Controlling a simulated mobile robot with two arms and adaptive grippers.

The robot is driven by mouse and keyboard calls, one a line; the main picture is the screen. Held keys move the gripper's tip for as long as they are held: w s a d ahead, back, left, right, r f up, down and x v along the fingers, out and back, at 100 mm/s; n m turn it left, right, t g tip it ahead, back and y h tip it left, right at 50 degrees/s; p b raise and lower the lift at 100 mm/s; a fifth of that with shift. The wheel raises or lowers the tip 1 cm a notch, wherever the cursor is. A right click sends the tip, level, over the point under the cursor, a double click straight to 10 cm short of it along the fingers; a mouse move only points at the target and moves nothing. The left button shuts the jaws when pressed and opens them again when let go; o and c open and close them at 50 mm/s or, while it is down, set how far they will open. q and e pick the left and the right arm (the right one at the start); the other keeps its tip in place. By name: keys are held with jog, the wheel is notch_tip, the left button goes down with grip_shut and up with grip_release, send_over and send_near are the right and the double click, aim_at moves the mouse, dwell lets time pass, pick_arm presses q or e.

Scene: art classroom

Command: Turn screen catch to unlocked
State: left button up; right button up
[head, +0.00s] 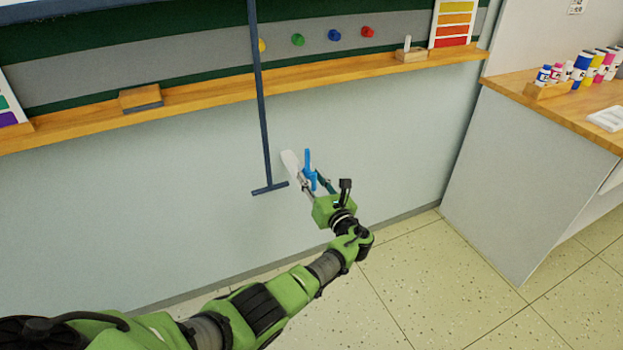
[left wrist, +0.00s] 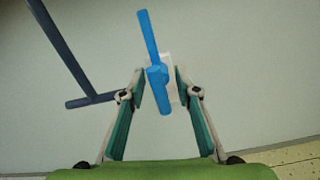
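The screen catch is a blue lever (left wrist: 152,45) on a white plate (head: 290,161) fixed to the pale wall below the wooden ledge. In the left wrist view the lever points up and slightly left from its blue hub, and the plate (left wrist: 172,93) shows behind it. My left gripper (left wrist: 160,88) is open, its two fingers on either side of the lower blue part. I cannot tell whether they touch it. In the head view the left gripper (head: 312,183) reaches the blue lever (head: 308,163). My right gripper is not in view.
A dark blue pole (head: 262,120) with a T-shaped foot hangs just left of the catch; it also shows in the left wrist view (left wrist: 62,48). A wooden ledge (head: 215,93) runs above. A cabinet (head: 530,180) with paints on top stands at the right.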

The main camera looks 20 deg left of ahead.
pick_arm(q)
jog(key=v, duration=1.2)
dwell(0.3)
